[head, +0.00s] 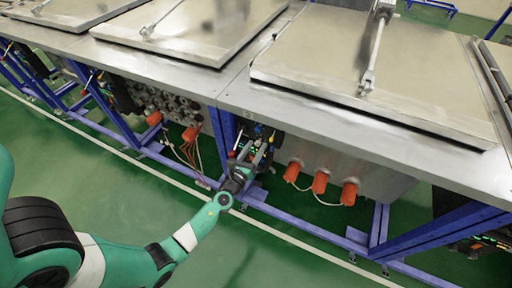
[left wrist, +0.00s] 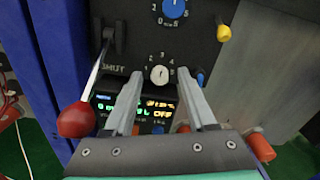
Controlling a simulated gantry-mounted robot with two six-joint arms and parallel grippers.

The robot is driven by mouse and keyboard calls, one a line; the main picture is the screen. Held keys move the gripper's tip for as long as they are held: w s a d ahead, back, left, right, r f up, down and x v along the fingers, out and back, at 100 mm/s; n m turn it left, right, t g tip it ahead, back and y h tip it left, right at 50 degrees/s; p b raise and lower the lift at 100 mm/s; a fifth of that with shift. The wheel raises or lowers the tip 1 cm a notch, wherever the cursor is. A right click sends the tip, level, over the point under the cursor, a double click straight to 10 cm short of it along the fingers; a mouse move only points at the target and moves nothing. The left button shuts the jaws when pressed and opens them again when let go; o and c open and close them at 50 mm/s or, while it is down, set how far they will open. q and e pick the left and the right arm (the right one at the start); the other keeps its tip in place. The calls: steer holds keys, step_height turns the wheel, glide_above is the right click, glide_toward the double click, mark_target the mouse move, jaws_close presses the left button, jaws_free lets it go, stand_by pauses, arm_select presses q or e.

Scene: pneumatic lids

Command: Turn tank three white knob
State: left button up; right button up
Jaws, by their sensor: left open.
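The white knob (left wrist: 159,75) sits on a black control panel (left wrist: 140,52), with a numbered scale around it, in the left wrist view. My left gripper (left wrist: 157,88) is open, its two fingers on either side of the knob in that view. I cannot tell whether they touch it. In the head view my left gripper (head: 257,152) reaches the panel under the tank's front edge, where the knob is too small to make out. My right gripper is not in view.
A blue knob (left wrist: 174,8) is above the white one. A red ball-ended lever (left wrist: 77,120) stands left of the fingers, and a yellow-tipped switch (left wrist: 223,33) is at the upper right. A lit display (left wrist: 140,112) is below. Orange caps (head: 320,182) line the tank's underside.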

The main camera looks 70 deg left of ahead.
arm_select(q)
steer(key=shift+w+a, duration=0.25)
steer(key=shift+w, duration=0.05)
jaws_close()
steer(key=shift+n, duration=0.3)
